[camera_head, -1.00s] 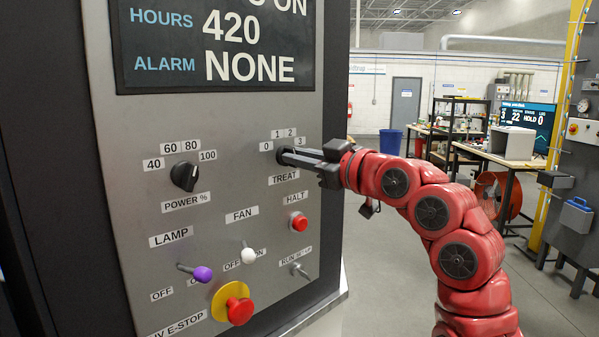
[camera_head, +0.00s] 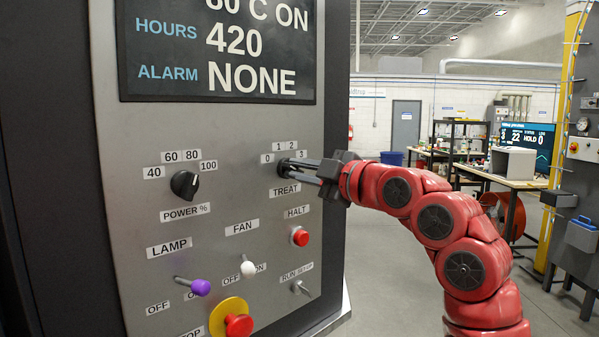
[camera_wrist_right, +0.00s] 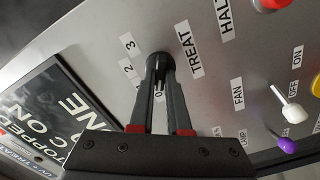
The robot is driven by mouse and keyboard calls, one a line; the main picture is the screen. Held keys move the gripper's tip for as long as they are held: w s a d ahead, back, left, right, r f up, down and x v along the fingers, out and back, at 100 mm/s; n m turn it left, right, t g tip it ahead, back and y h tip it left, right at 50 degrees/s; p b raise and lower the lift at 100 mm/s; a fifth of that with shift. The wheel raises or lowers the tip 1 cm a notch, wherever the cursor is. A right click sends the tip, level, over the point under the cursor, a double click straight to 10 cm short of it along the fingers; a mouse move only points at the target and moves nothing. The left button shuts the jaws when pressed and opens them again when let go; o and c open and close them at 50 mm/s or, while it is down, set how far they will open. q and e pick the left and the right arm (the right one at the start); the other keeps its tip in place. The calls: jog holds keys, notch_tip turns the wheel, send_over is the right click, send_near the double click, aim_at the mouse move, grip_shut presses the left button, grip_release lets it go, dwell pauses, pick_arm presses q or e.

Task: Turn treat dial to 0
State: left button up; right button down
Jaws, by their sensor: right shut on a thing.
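The treat dial (camera_head: 284,167) is a small dark knob on the grey control panel, above the TREAT label (camera_head: 287,190) and ringed by the labels 0, 1, 2 and 3. My right gripper (camera_head: 288,168) reaches it from the right and is shut on it. In the right wrist view the dark dial (camera_wrist_right: 159,63) sits between the two black fingertips (camera_wrist_right: 160,70), with the 0 label partly seen between the fingers. The fingers hide most of the dial, and I cannot tell where its pointer stands. My left gripper is not in view.
The power knob (camera_head: 184,184) is left of the treat dial. Below are the red halt button (camera_head: 300,236), white fan switch (camera_head: 248,268), purple lamp switch (camera_head: 201,287), run/set-up switch (camera_head: 300,287) and red e-stop (camera_head: 239,325). A display (camera_head: 225,50) is above.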

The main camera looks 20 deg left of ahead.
dwell(0.5)
jog(key=c, duration=0.9)
grip_release()
jog(key=b+v, duration=0.3)
jog(key=v, duration=1.4)
jog(key=shift+s+d, duration=0.1)
jog(key=shift+d, duration=0.05)
